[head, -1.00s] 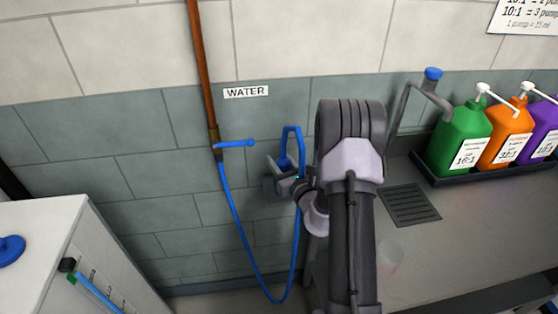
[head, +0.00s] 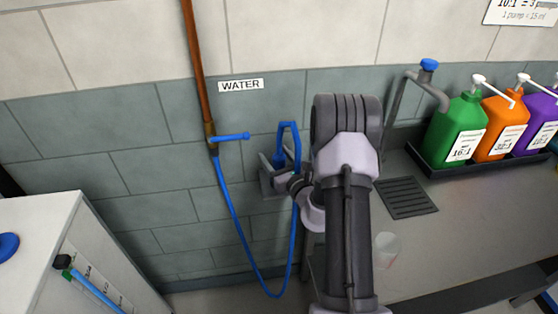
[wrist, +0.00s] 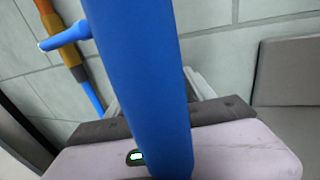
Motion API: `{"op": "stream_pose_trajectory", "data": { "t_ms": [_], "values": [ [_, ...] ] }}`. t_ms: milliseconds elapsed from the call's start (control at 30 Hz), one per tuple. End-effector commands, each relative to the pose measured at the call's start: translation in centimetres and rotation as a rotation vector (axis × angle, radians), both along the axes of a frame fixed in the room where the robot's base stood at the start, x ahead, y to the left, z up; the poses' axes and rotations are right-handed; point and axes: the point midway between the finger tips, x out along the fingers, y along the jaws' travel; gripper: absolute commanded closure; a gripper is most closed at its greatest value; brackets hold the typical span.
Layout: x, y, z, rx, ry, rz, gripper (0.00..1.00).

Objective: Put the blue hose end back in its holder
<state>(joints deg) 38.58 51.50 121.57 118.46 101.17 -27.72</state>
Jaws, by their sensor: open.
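The blue hose (head: 235,235) runs from the wall tap, hangs in a loop and rises again beside my wrist. Its end (head: 281,157) is bent over at the top and points down at my gripper (head: 268,174), beside the wall. In the wrist view a thick blue length of the hose (wrist: 140,70) crosses close to the camera, in front of my gripper. The jaws are open; their tips are mostly hidden behind it. I cannot make out a holder apart from the grey parts around my gripper, and contact with the wall is unclear.
A blue-handled tap (head: 232,137) on a copper pipe (head: 196,65) is left of my gripper, under a WATER label (head: 240,85). A counter (head: 450,225) on the right carries a faucet (head: 428,90), a clear cup (head: 387,249) and coloured pump bottles. A white cabinet (head: 30,240) stands left.

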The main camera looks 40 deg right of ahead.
Motion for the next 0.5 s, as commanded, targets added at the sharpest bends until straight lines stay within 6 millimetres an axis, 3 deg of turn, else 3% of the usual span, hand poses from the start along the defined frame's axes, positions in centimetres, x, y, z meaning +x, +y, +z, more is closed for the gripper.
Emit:
{"op": "stream_pose_trajectory", "data": {
  "t_ms": [167, 500],
  "values": [
    [-3.0, 0.3, 0.1, 0.004, 0.002, -0.004, 0.38],
    [-12.8, 1.7, -0.1, 0.004, 0.002, -0.007, 0.38]
  ]
}}
